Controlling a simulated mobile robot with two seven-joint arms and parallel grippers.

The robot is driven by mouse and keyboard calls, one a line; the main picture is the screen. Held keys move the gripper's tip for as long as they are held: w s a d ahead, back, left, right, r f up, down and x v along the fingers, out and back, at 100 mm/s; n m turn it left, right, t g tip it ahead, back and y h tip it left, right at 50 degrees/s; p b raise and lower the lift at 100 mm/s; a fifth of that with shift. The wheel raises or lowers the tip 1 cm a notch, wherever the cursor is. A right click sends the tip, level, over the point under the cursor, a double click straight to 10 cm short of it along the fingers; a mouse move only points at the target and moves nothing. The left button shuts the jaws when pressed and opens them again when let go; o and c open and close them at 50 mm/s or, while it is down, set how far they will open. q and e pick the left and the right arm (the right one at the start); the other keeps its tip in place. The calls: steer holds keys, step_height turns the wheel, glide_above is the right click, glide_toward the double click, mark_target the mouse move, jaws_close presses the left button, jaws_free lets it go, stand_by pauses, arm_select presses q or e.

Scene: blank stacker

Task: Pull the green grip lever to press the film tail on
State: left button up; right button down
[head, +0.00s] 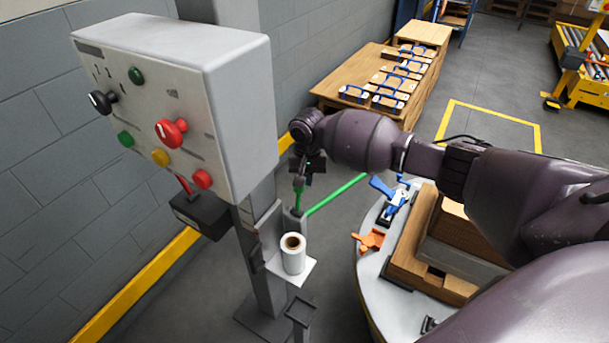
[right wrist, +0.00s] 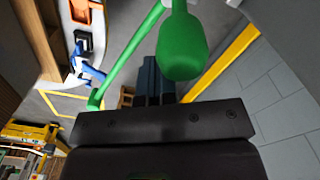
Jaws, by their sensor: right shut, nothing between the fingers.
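The green grip lever (head: 298,196) stands beside the grey post, above and behind the film roll (head: 293,256). A green bar (head: 335,194) runs from its base toward the upper right. My right gripper (head: 309,168) is at the top of the lever. In the right wrist view, the lever's rounded green grip (right wrist: 182,46) hangs close beside and partly in front of the shut, empty fingers of my right gripper (right wrist: 153,80). I cannot tell whether they touch. The film tail cannot be made out. My left gripper is not in view.
A control box (head: 190,100) with red, green and yellow buttons is on the post to the left. The roll stands on a small white shelf (head: 300,273). A round table (head: 375,290) with wooden blocks, a blue tool and an orange piece is at the right.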

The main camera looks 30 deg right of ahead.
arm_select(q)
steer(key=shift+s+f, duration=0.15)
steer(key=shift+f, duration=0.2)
arm_select(e)
steer(key=shift+w+d+r, duration=0.1)
steer(key=shift+w+d, duration=0.35)
steer(key=shift+d, duration=0.3)
steer(key=shift+w+d, duration=0.4)
steer(key=shift+d, duration=0.3)
arm_select(q)
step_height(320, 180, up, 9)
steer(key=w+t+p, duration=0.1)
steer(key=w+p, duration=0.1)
steer(key=p, duration=0.3)
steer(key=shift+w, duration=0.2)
arm_select(e)
step_height(320, 180, up, 9)
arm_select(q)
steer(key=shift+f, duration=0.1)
